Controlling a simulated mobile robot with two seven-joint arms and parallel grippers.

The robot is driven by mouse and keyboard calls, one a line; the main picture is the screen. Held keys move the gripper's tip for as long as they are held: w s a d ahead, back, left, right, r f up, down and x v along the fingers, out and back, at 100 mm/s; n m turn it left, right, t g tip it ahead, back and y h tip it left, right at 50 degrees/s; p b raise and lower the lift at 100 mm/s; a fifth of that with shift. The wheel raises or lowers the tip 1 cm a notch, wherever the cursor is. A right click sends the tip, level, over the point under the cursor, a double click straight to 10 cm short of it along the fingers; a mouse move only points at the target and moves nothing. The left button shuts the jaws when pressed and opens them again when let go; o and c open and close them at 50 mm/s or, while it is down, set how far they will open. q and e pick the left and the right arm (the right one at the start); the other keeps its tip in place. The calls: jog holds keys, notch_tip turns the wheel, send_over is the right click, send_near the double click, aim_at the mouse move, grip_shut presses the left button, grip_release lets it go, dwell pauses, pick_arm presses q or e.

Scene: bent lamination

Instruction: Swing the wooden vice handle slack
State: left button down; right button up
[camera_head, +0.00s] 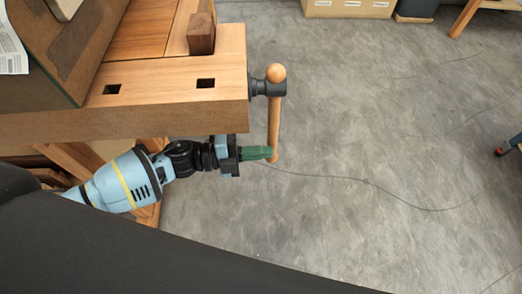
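The wooden vice handle (274,122) hangs down from a dark metal vice screw head (267,88) at the right end of the workbench. A round wooden knob tops it. My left gripper (262,153) reaches in from the left below the bench edge. Its green fingers are at the lower part of the handle, near its lower end. They look close together, but I cannot tell whether they grip the handle or only touch it. My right gripper is not in view.
The wooden workbench (165,115) fills the upper left, with square dog holes and a dark wooden block (201,34) on top. A green-brown box-like piece (60,60) stands on it at left. Open grey floor (370,130) with thin cables lies to the right.

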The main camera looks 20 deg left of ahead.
pick_arm(q)
jog(key=shift+w+a+f, duration=0.15)
jog(key=shift+w+a, duration=0.05)
jog(key=shift+w, duration=0.25)
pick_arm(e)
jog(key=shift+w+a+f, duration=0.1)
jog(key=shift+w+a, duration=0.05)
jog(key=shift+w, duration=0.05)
pick_arm(q)
jog(key=shift+s, duration=0.1)
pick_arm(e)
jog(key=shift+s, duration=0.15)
